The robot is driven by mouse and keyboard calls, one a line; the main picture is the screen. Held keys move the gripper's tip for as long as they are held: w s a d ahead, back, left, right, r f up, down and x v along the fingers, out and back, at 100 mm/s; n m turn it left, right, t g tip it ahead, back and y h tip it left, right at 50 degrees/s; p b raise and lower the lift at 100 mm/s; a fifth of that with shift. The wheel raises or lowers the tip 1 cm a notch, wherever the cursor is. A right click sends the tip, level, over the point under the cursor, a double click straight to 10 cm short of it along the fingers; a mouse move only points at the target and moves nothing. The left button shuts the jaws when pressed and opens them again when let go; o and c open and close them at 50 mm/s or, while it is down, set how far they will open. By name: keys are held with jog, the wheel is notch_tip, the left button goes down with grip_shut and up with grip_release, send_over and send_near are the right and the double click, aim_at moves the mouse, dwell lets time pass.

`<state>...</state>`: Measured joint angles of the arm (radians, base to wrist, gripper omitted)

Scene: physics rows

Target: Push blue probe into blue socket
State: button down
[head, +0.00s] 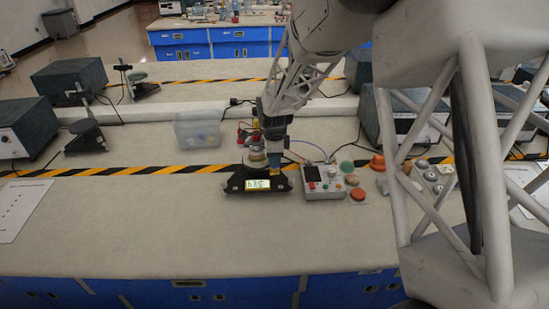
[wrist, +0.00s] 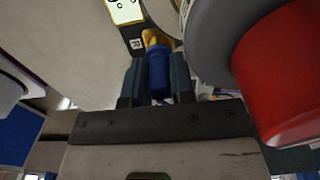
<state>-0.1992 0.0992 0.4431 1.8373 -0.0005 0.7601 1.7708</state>
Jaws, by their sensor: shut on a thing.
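My gripper (wrist: 157,82) is shut on the blue probe (wrist: 158,74), with one dark finger on either side of it. The probe's far end meets a yellow part (wrist: 153,38) beside the black-based device. In the head view my gripper (head: 275,160) is low at the right side of this device (head: 235,184), which has a lit display (head: 257,184). The display also shows at the top of the wrist view (wrist: 124,10). I cannot make out the blue socket, nor tell how deep the probe sits.
A large red cylinder (wrist: 285,75) is close on the right in the wrist view. A grey control box (head: 323,183) with buttons stands right of the device. A clear bin (head: 198,130) is behind left.

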jog(key=c, duration=0.6)
grip_release()
jog(key=shift+c, duration=0.2)
jog(key=shift+r, duration=3.7)
